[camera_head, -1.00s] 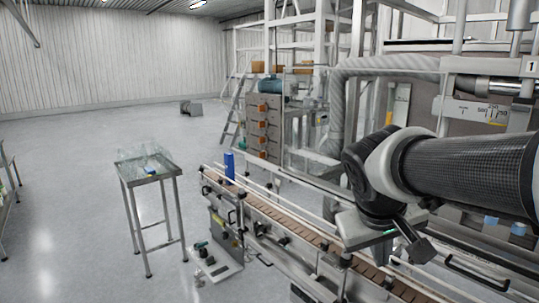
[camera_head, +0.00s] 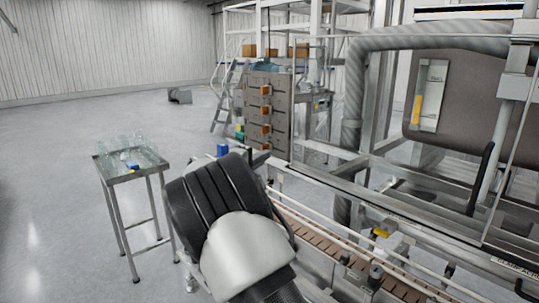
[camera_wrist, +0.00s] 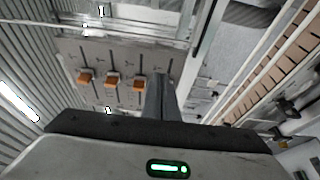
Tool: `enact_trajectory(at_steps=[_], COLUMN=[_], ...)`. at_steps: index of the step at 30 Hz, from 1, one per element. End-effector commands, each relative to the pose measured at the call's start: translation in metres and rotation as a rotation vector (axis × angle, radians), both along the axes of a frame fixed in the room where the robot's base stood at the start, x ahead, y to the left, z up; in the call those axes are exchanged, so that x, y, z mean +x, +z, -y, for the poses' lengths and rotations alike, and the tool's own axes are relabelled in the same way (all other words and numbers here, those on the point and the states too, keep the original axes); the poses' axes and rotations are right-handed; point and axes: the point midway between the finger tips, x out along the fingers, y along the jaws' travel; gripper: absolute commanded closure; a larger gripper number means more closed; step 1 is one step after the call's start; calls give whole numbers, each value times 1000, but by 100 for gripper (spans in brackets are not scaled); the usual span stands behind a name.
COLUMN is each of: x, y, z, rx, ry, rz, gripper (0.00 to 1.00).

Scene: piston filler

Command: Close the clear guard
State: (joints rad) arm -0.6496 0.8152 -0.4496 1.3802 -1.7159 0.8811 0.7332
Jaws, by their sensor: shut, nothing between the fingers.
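The filling machine's metal frame (camera_head: 365,190) fills the right half of the head view. A black curved handle (camera_head: 482,180) stands at its right, by a slanted metal post; the clear guard's panel is hard to make out there, and I cannot tell how far open it is. My gripper shows in the wrist view (camera_wrist: 160,90) as narrow grey fingers, shut and empty, pointing toward a grey panel. In the head view my wrist hides most of the gripper. It is left of the handle and well apart from it.
A brown conveyor (camera_head: 330,240) with rails runs along the machine's front. A grey cabinet with orange handles (camera_head: 266,115) stands behind my wrist. A small metal table (camera_head: 135,170) with clear glassware is at left. A blue container (camera_head: 222,151) shows beside my wrist. Open floor lies at left.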

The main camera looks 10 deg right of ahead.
Motion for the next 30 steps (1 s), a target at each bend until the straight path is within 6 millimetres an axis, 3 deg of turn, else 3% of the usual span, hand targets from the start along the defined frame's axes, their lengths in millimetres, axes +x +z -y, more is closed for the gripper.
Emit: enact_trajectory(at_steps=[9,16,30], x=[46,72,40], y=[1,1,0], z=[35,53,74], rx=[0,2,1], ry=[-4,-4,-3], rz=[-2,-2,-4], gripper=[100,100,100])
